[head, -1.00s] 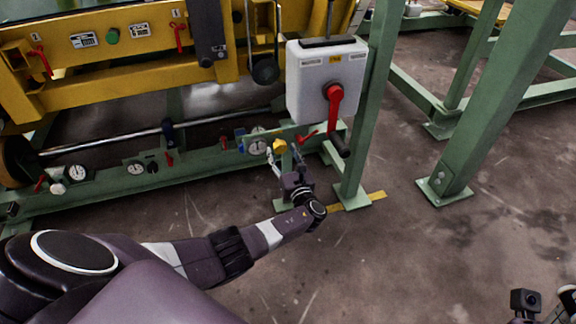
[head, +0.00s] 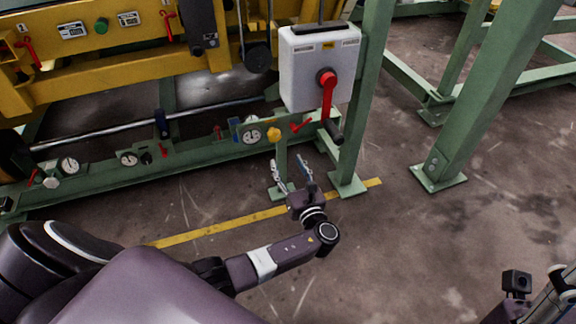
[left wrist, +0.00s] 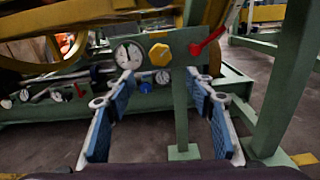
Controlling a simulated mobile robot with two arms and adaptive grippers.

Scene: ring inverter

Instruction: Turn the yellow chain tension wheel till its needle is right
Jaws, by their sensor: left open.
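The yellow wheel (head: 274,134), a small knob, sits on a green plate on the machine's lower frame. It also shows in the left wrist view (left wrist: 159,54). A round white gauge (head: 251,135) is just left of it; the left wrist view shows it larger (left wrist: 128,54), with a dark needle too small to read exactly. My left gripper (head: 289,163) is open and empty, in front of and below the wheel, apart from it. In the left wrist view its two blue-padded fingers (left wrist: 159,82) stand either side of the wheel's line.
A red lever (head: 301,125) is right of the wheel. A white switch box (head: 318,65) with a red handle (head: 327,92) hangs above right. A green post (head: 364,100) stands close by on the right. Floor in front is clear, with a yellow line (head: 215,229).

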